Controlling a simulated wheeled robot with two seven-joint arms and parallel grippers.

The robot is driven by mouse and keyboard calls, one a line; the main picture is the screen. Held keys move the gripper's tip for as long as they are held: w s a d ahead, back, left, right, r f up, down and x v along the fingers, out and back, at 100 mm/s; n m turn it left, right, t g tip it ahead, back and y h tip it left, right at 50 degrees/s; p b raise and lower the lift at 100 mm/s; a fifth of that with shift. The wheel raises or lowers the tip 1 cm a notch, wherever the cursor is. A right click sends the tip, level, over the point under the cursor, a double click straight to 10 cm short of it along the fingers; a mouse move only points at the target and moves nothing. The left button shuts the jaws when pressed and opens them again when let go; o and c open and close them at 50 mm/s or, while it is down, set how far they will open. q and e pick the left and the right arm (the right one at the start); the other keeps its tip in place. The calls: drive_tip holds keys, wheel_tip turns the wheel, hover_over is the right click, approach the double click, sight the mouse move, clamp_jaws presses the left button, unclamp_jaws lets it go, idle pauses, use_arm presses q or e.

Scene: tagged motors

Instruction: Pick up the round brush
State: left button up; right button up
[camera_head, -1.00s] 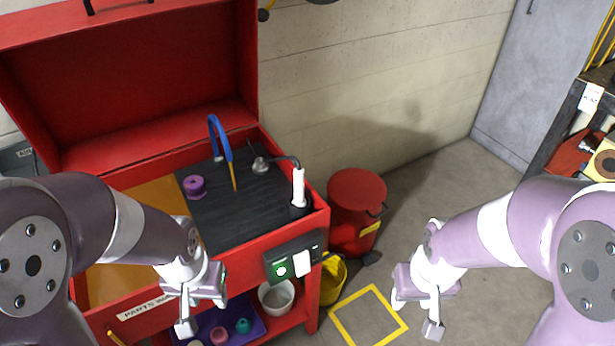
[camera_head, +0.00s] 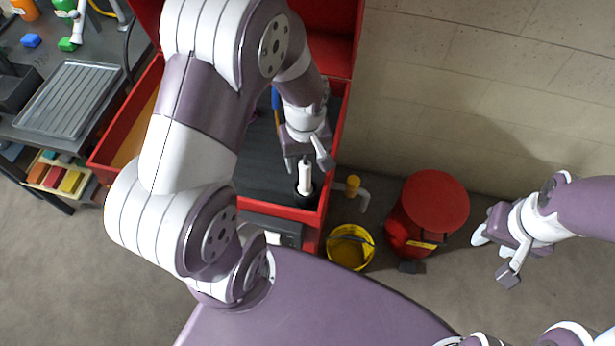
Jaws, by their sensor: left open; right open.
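The round brush (camera_head: 305,178) has a white handle and stands upright in a dark holder (camera_head: 304,197) at the front right corner of the red parts washer (camera_head: 336,108). Its lower end is hidden in the holder. My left gripper (camera_head: 308,166) is open, right at the top of the white handle, with its fingers pointing down. I cannot tell whether the handle is between the fingers. My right gripper (camera_head: 493,258) is open and empty at the right, over the floor beside the red bin.
A red round bin (camera_head: 435,205) and a yellow bucket (camera_head: 350,248) stand right of the washer. A workbench with a grey tray (camera_head: 70,98) is at the left. My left arm covers much of the washer basin.

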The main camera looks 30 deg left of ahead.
sight(305, 171)
use_arm(q)
drive_tip(key=f, duration=0.4)
drive_tip(key=w+f, duration=0.1)
drive_tip(key=f, duration=0.1)
drive_tip(key=shift+a+f+p, duration=0.2)
drive_tip(key=shift+f+p, duration=0.15)
drive_tip(key=shift+p, duration=0.05)
drive_tip(key=shift+s+f, duration=0.1)
drive_tip(key=shift+s+a, duration=0.1)
clamp_jaws()
